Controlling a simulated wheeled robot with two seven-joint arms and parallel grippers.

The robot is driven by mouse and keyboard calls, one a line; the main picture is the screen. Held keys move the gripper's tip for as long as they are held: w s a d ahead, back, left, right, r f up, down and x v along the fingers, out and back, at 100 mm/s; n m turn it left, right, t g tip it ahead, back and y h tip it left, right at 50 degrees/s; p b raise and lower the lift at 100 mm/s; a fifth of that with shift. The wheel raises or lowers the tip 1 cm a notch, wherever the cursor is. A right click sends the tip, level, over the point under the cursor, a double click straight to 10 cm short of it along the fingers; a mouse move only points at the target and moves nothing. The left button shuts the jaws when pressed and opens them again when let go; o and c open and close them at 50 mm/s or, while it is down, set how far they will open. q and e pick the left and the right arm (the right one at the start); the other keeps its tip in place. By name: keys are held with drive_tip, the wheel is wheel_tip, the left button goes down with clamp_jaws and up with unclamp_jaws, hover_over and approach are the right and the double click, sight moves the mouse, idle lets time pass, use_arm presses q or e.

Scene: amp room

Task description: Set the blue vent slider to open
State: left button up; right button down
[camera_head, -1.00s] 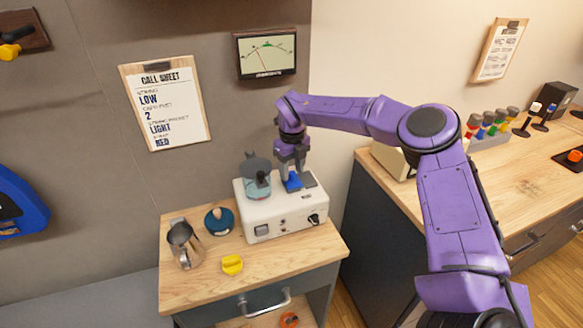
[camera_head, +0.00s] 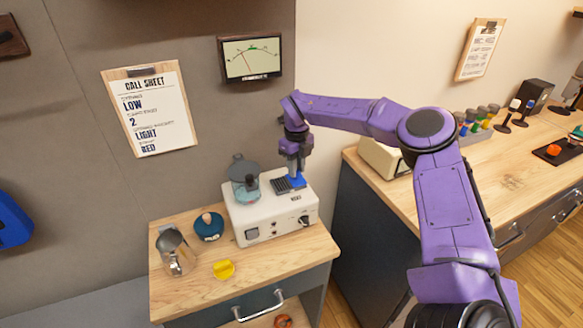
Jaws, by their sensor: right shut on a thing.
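The blue vent slider (camera_head: 299,181) is on top of a white machine (camera_head: 268,212) on a small wooden-topped cabinet. It sits at the right end of its vent, and a dark slotted grille (camera_head: 283,186) shows uncovered to its left. My right gripper (camera_head: 296,175) points down from above and is shut on the blue slider; its fingers hide part of it. My left gripper is out of view.
A grey-teal jar (camera_head: 245,183) stands on the machine, left of the grille. A metal pitcher (camera_head: 175,252), a dark blue round item (camera_head: 209,226) and a yellow piece (camera_head: 223,269) sit on the cabinet top. A call sheet (camera_head: 153,110) and a meter (camera_head: 251,57) hang behind.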

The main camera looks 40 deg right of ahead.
sight(298, 170)
drive_tip(key=c, duration=1)
unclamp_jaws()
drive_tip(key=shift+d, duration=0.25)
drive_tip(key=shift+o, duration=0.3)
drive_tip(key=shift+s+d, duration=0.1)
drive_tip(key=shift+d, duration=0.05)
drive_tip(key=shift+a+r, duration=0.15)
drive_tip(key=shift+a, duration=0.05)
wheel_tip(298, 170, up, 10)
drive_tip(key=b, duration=0.2)
drive_tip(key=shift+d+r, duration=0.15)
